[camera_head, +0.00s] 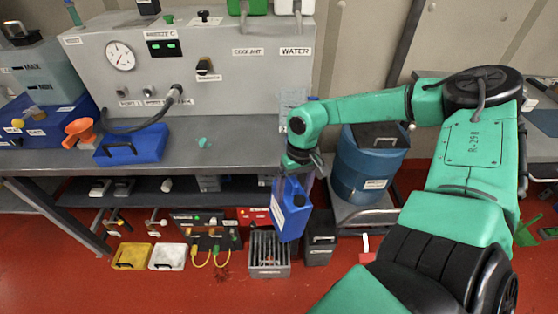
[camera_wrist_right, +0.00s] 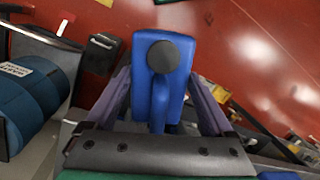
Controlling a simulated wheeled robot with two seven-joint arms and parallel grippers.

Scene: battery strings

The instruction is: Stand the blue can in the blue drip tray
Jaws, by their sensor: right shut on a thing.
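The blue can (camera_head: 291,211) hangs in my right gripper (camera_head: 296,174), clear of the floor, in front of the bench and slightly tilted. In the right wrist view the can (camera_wrist_right: 160,88), with a dark round cap, lies between the two fingers of the gripper (camera_wrist_right: 160,108), which is shut on its handle. A blue, flat, tray-like thing with a black handle (camera_head: 130,149) sits on the bench top at left; I cannot tell whether it is the blue drip tray. No blue tray shows clearly on the floor. My left gripper is not in view.
Yellow (camera_head: 132,256) and white (camera_head: 168,257) trays lie on the red floor. A grey grated box (camera_head: 269,256) and a dark can (camera_head: 320,240) stand below the blue can. A blue drum (camera_head: 367,167) is to the right. The bench top's middle is mostly clear.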

